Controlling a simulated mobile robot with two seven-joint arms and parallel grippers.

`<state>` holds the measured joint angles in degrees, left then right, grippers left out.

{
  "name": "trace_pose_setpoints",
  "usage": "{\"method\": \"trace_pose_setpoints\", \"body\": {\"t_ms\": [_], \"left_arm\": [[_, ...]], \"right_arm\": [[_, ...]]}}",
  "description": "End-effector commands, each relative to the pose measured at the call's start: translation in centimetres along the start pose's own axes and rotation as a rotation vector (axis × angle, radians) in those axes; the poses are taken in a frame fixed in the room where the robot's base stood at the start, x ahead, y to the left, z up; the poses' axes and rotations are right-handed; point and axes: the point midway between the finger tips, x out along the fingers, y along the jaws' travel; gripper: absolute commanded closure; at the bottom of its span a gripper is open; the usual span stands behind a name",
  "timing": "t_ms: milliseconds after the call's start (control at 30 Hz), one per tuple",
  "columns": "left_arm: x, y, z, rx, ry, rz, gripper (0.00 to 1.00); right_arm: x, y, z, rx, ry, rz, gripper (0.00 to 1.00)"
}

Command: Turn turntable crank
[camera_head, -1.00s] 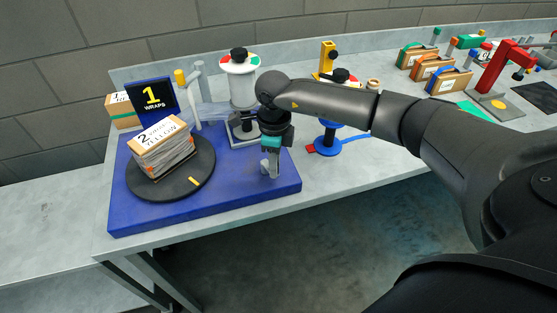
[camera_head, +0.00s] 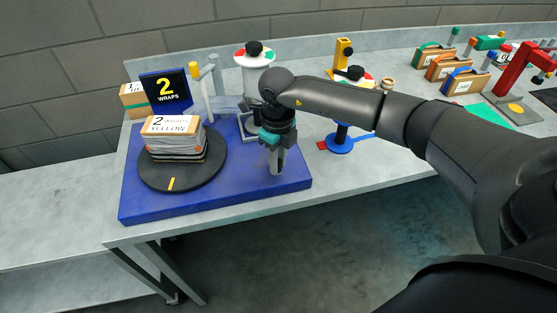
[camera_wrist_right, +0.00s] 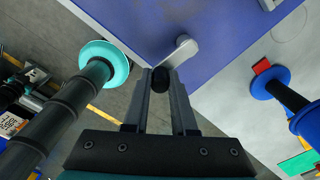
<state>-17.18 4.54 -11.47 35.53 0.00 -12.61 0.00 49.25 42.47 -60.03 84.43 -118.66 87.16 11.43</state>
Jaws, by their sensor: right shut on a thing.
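The dark round turntable (camera_head: 205,176) sits on a blue base (camera_head: 240,193) and carries a wrapped box (camera_head: 175,140) labelled "2 WRAPS YELLOW". A yellow mark (camera_head: 171,184) on the turntable faces the front. A small display (camera_head: 165,91) behind it reads "2 WRAPS". My right gripper (camera_head: 277,172) is at the right part of the blue base. In the right wrist view my right gripper (camera_wrist_right: 160,82) is shut on the dark knob of the grey crank (camera_wrist_right: 183,50). In the head view the gripper mostly hides the crank. My left gripper is not in view.
A blue-based stand (camera_head: 340,143) is to the right. Several boxes (camera_head: 462,82) and a red tool (camera_head: 513,68) are farther right. The table's left part is free.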

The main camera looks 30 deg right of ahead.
Motion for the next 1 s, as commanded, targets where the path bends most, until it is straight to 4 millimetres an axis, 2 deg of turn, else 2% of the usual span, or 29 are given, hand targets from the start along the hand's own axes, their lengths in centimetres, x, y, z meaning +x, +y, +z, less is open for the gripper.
{"method": "trace_pose_setpoints", "body": {"t_ms": [200,233,500,800,867,1000], "left_arm": [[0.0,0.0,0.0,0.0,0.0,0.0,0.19],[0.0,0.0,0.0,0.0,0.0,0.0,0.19],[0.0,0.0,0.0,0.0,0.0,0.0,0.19],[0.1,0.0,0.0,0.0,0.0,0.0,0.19],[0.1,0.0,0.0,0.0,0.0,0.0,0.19],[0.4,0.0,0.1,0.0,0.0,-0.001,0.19]], "right_arm": [[-0.1,0.0,0.1,-0.002,-0.003,0.001,1.0],[-0.1,0.0,0.1,-0.002,-0.003,0.001,0.73],[-0.1,0.0,0.1,-0.002,-0.002,0.001,0.45],[-0.4,0.0,0.1,-0.001,-0.002,0.0,0.45],[-1.0,-0.1,0.1,-0.002,-0.004,0.0,0.45],[-3.4,-0.1,0.1,-0.002,-0.007,-0.001,0.45]]}}
